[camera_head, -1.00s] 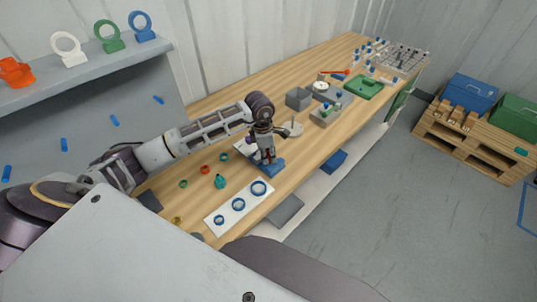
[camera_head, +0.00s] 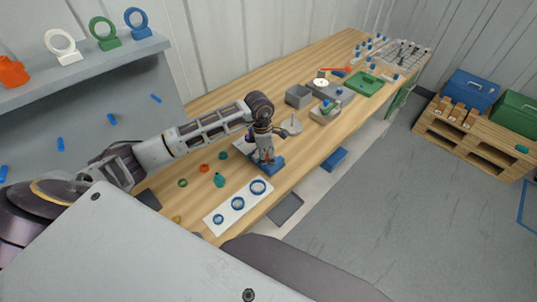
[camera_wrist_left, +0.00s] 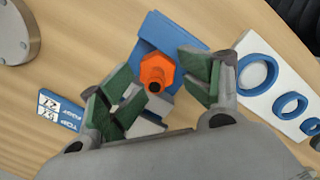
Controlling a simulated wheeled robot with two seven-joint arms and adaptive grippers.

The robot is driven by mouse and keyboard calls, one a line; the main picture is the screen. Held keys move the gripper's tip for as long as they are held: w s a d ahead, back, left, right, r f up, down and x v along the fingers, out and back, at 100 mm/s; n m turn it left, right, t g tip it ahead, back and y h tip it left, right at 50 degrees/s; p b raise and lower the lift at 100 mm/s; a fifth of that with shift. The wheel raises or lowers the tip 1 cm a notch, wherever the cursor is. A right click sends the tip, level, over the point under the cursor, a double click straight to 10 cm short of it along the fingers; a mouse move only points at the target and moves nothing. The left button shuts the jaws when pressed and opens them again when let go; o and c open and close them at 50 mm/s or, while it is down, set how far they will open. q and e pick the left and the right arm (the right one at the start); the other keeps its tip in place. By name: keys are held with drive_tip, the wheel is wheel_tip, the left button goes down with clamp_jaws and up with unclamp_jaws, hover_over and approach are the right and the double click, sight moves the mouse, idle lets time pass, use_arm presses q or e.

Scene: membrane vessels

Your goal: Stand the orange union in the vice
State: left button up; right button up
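The orange union (camera_wrist_left: 157,72) shows in the left wrist view as a hexagonal piece with a dark bore facing the camera. It appears upright at the blue vice (camera_wrist_left: 167,34), beside its grey parts; how deep it sits is hidden. My left gripper (camera_wrist_left: 160,80) has its green-padded fingers on either side of the union, with gaps visible, so it looks open. In the head view my left gripper (camera_head: 264,154) points down over the blue vice (camera_head: 271,165), and the union is mostly hidden by the fingers. My right gripper is not in view.
A white board with blue rings (camera_head: 227,212) lies in front of the vice. A grey round base with a post (camera_head: 292,126) stands behind it. A teal fitting (camera_head: 219,180) and small rings lie to the left. A blue label card (camera_wrist_left: 62,110) lies beside the vice.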

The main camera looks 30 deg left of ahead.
use_arm(q)
wheel_tip(320, 180, up, 12)
drive_tip(key=shift+s+a+f, duration=0.15)
drive_tip(key=shift+a+f, duration=0.1)
drive_tip(key=shift+a, duration=0.2)
idle(1.1)
